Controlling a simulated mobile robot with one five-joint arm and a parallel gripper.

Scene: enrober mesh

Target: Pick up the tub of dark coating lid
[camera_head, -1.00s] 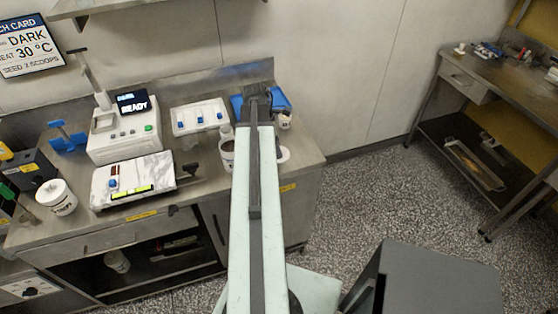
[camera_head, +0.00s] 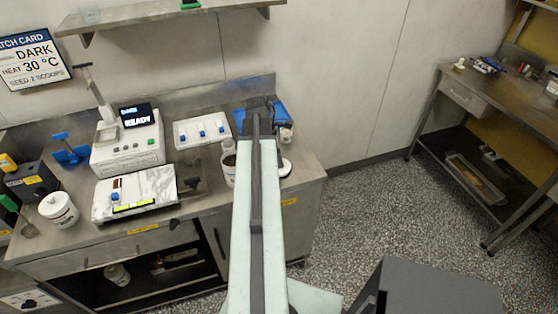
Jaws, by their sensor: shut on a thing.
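A white tub with dark content (camera_head: 229,168) stands open on the steel bench, partly covered by my arm. A flat white disc (camera_head: 285,168) shows just right of my arm, near the bench's right end; its left side is covered. It may be the tub's lid, but I cannot be sure. My gripper (camera_head: 259,104) is at the far dark end of my arm, over the back right of the bench. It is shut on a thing. The fingers and what they hold are not clear, as my own arm covers that area.
A blue tray (camera_head: 279,112) and a small white cup (camera_head: 286,135) are at the back right. Left are a white tray with blue pieces (camera_head: 202,131), a machine reading READY (camera_head: 128,153), a marble-topped scale (camera_head: 160,182) and a white tub (camera_head: 59,210). A wall shelf (camera_head: 172,18) hangs above.

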